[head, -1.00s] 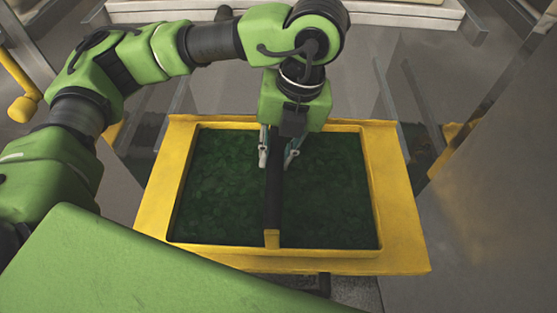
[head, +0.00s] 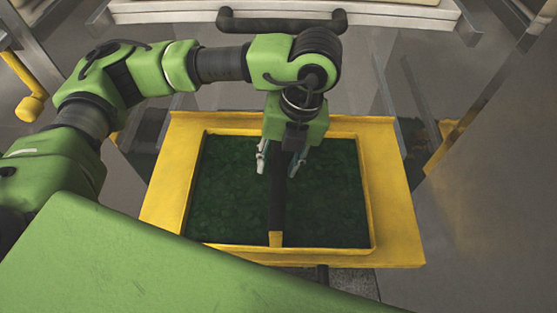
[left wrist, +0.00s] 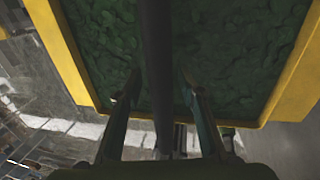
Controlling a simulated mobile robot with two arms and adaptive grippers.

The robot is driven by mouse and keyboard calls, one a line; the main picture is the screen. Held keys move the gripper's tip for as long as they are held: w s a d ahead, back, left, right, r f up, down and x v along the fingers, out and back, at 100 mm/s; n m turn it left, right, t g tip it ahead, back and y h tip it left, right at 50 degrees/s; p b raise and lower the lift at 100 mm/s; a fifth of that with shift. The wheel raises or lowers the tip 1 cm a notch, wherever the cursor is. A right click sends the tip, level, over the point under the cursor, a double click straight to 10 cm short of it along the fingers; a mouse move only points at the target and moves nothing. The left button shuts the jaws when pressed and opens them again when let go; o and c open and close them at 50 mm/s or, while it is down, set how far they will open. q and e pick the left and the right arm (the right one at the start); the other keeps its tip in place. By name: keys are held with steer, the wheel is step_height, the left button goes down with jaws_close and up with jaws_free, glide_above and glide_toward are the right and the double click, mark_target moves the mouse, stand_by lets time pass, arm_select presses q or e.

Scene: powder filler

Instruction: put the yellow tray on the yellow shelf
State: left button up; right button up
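The yellow tray (head: 402,215) fills the middle of the head view. It holds dark green material and has a dark bar (head: 277,205) across its middle from front to back. My left gripper (head: 279,166) is above the tray with its fingers on either side of the bar. In the left wrist view the fingers (left wrist: 159,84) stand apart with gaps beside the bar (left wrist: 156,60), so the gripper looks open. The tray's rim (left wrist: 72,60) also shows there. My right gripper is out of view. I cannot clearly identify the yellow shelf.
A yellow strip (head: 443,152) shows beyond the tray's right side. A yellow lever (head: 28,107) is at the far left. A dark handle (head: 280,20) crosses a pale ledge at the back. Metal panels (head: 495,200) stand close on the right.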

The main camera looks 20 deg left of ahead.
arm_select(q)
steer(key=shift+r, duration=0.15)
step_height(320, 180, up, 12)
steer(key=d+b, duration=0.2)
steer(key=b, duration=0.1)
steer(key=shift+w, duration=0.35)
steer(key=shift+d+f, duration=0.1)
steer(key=shift+f, duration=0.15)
